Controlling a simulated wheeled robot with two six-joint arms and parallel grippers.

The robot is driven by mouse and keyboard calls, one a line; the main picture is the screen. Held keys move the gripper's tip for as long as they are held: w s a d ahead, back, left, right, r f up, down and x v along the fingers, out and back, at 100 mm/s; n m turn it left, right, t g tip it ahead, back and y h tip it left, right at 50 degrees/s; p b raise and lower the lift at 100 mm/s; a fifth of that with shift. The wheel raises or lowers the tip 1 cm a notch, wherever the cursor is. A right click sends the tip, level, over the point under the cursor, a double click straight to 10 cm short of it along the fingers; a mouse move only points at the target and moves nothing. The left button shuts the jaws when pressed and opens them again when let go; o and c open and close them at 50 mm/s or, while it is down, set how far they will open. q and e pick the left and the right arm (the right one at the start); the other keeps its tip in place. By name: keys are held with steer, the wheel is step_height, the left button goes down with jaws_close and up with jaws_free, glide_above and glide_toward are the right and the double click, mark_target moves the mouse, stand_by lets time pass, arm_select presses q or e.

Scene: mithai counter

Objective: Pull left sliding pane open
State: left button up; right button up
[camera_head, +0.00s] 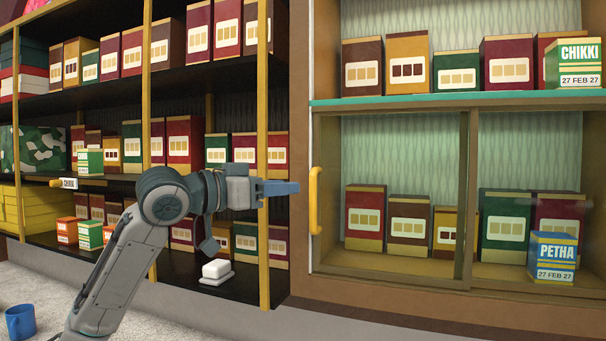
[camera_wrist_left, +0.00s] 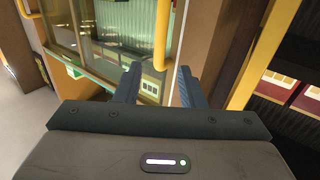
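The left sliding pane (camera_head: 398,160) is a clear glass panel with a pale left edge, at the left side of the display cabinet's lower compartment. A yellow vertical bar handle (camera_head: 315,200) is fixed on its left edge. My left gripper (camera_head: 290,188) is just left of the handle, its blue fingers pointing at it. In the left wrist view the fingers (camera_wrist_left: 158,82) stand apart and empty, and the handle (camera_wrist_left: 162,35) appears ahead, between their tips in the picture. I cannot tell whether a finger touches it. My right gripper is not in view.
A teal-edged shelf (camera_head: 450,98) with sweet boxes runs above the pane. A blue PETHA box (camera_head: 553,257) stands at the lower right. Open shelves of boxes, with a yellow post (camera_head: 263,120), stand behind my left arm. A blue cup (camera_head: 20,321) is at the lower left.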

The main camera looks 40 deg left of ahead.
mark_target(310, 185)
arm_select(q)
steer(key=p+x, duration=0.1)
steer(key=x, duration=0.2)
steer(key=shift+w+d+r+p, duration=0.1)
steer(key=shift+w+r+p, duration=0.1)
steer(key=shift+p, duration=0.2)
steer(key=shift+f+p+x, duration=0.2)
steer(key=shift+p+x, duration=0.25)
steer(key=shift+x, duration=0.6)
jaws_close()
